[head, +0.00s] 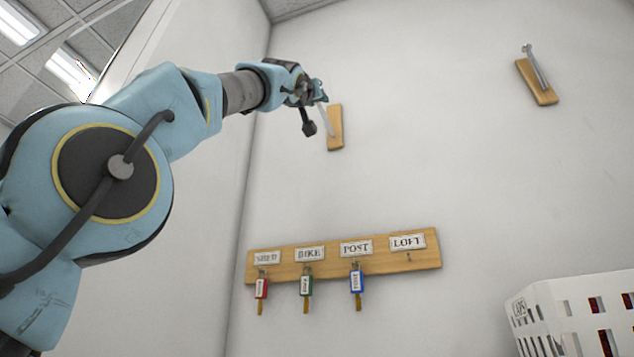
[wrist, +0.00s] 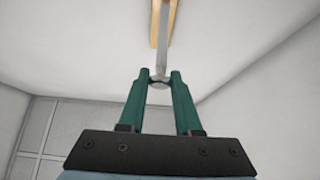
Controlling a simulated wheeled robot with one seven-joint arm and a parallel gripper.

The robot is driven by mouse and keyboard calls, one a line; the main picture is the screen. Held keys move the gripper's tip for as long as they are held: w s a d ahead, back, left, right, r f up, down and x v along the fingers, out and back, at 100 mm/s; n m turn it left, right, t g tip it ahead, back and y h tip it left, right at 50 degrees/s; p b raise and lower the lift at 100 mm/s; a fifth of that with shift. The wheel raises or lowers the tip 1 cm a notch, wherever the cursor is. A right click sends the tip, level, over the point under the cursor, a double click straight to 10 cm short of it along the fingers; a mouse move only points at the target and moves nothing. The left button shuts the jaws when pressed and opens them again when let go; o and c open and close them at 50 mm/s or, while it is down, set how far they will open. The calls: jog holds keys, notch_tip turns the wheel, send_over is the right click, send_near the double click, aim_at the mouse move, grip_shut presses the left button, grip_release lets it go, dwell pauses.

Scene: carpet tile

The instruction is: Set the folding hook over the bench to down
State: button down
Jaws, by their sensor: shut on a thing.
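A folding hook (head: 326,121) with a metal arm on a wooden backplate (head: 336,128) is fixed high on the wall, left of centre in the head view. My gripper (head: 318,97) is up at this hook. In the wrist view the metal arm (wrist: 162,45) runs from the wooden plate to its rounded end between my green fingertips (wrist: 160,78). My gripper is shut on that end. The hook's arm slants away from its plate, with the gripped end up and out from the wall. A second folding hook (head: 537,68) on a wooden plate is at the upper right, its arm close to its plate.
A wooden key board (head: 425,257) labelled SHED, BIKE, POST and LOFT is lower on the wall. Red, green and blue tagged keys hang under the first three labels. A white basket (head: 540,315) stands at the lower right. The wall between the two hooks is clear.

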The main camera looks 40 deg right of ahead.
jog(key=shift+d+f, duration=0.1)
jog(key=shift+f, duration=0.45)
jog(key=c, duration=0.7)
grip_release()
jog(key=shift+o, duration=0.2)
jog(key=shift+r, duration=0.1)
jog(key=b+v, duration=0.9)
jog(key=v, duration=0.2)
jog(key=shift+r, duration=0.1)
